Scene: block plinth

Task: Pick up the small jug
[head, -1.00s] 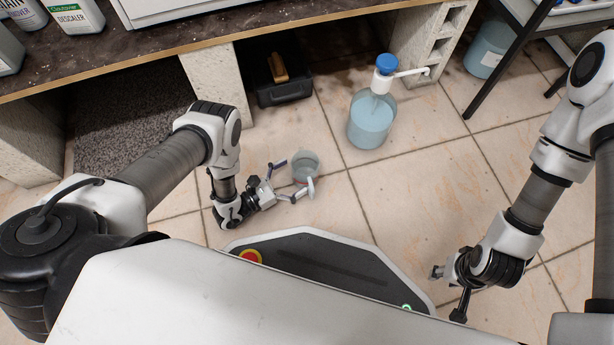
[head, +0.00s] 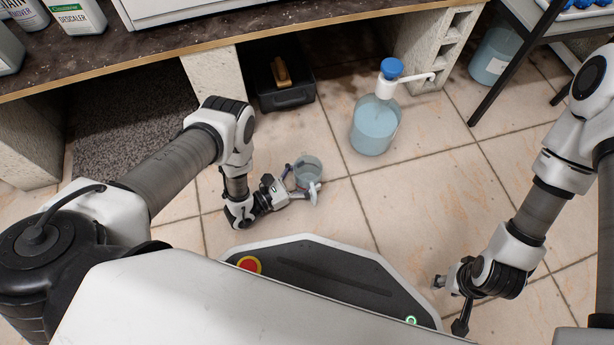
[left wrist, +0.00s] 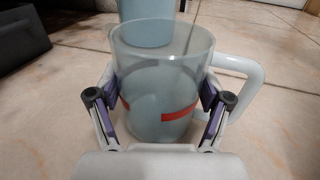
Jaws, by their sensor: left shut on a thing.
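The small jug (head: 308,170) is a clear, slightly bluish cup standing upright on the tiled floor in the head view. In the left wrist view the jug (left wrist: 160,75) shows a red band and a white handle on its right side. My left gripper (head: 302,180) is shut on it, with one finger pad on each side of its body; the gripper also shows in the left wrist view (left wrist: 167,105). My right gripper (head: 449,300) hangs low at the right, away from the jug; its finger opening is unclear.
A large blue-tinted bottle with a pump (head: 376,125) stands behind and right of the jug. Floor tiles right of the jug are clear.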

